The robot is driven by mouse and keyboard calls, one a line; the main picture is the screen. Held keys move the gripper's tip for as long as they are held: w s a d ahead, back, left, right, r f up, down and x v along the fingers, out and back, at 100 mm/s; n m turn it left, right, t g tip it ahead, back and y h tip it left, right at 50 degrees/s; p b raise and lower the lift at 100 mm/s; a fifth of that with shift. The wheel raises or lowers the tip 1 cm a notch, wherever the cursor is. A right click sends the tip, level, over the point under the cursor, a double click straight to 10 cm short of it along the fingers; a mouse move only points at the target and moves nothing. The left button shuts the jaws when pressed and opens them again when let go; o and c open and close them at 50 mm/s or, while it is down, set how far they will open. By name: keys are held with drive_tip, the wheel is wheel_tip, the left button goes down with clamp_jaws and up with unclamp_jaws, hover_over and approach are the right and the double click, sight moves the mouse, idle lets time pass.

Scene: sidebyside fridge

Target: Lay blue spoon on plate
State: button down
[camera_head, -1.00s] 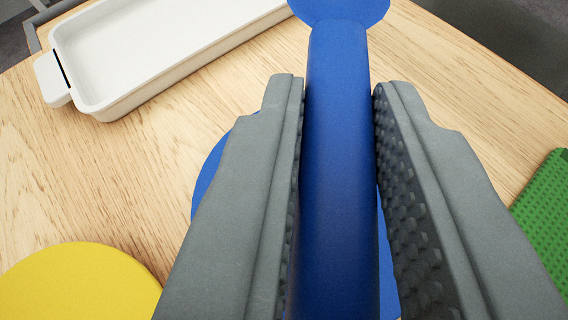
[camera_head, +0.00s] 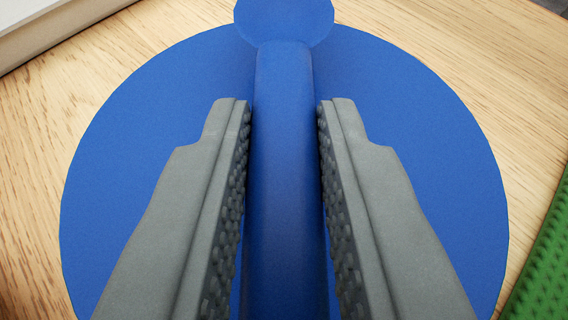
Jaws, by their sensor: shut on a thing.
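The blue spoon (camera_head: 284,70) has a long thick handle and a round end at the top of the view. My gripper (camera_head: 284,110) is shut on its handle, with a grey textured finger on each side. A large round blue plate (camera_head: 420,130) lies on the wooden table beneath the spoon and the fingers. The spoon's round end reaches past the plate's far edge in the picture. The near part of the plate is hidden by the gripper and cut off by the frame. I cannot tell whether the spoon touches the plate.
A white tray (camera_head: 50,22) stands at the top left. A green studded board (camera_head: 548,265) shows at the lower right, close to the plate. Bare wooden tabletop (camera_head: 75,110) lies between the tray and the plate.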

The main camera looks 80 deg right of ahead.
drive_tip(key=shift+f, duration=0.6)
drive_tip(key=c, duration=1.3)
unclamp_jaws()
drive_tip(key=shift+s+f, duration=0.1)
drive_tip(key=shift+r, duration=0.2)
drive_tip(key=r+v, duration=0.1)
drive_tip(key=v, duration=1.1)
